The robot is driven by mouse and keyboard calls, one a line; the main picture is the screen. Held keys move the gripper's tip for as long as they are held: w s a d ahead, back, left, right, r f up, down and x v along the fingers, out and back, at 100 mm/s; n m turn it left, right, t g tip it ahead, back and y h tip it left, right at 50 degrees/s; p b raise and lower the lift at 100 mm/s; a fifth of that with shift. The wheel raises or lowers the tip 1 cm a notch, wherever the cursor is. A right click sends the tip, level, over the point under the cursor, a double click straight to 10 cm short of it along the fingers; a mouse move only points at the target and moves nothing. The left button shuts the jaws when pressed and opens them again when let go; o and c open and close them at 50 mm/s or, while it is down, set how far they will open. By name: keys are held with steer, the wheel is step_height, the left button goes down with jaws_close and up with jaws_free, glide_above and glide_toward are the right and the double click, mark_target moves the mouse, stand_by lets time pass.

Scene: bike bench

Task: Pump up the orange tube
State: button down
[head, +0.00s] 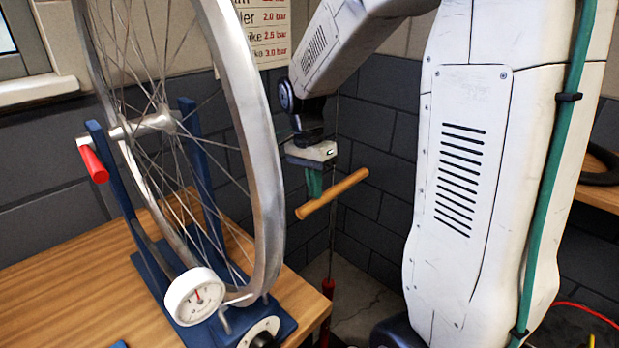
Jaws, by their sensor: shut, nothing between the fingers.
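The wooden handle (343,187) of a floor pump stands tilted in the picture beside the bench. Its thin rod (333,240) runs down to a red part (327,288) near the floor. My gripper (314,186) points down at the handle's left half, its green fingers shut and empty. The fingertips are at or just behind the handle; I cannot tell if they touch it. A white round gauge (194,297) with a red needle is at the foot of the wheel; its reading is too small to tell. I see no orange tube.
A bare spoked wheel (262,150) stands in a blue stand (200,150) with a red grip (94,164) on the wooden bench (60,290). A pressure chart (268,30) hangs behind. A black ring (600,168) lies on a shelf at right. A red hose (590,312) shows below it.

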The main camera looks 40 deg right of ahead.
steer(key=shift+f, duration=0.15)
step_height(320, 180, down, 30)
steer(key=shift+f, duration=0.25)
steer(key=shift+s, duration=0.15)
stand_by(0.4)
step_height(320, 180, up, 14)
steer(key=w, duration=0.3)
steer(key=shift+a+r, duration=0.15)
steer(key=shift+a, duration=0.15)
stand_by(0.6)
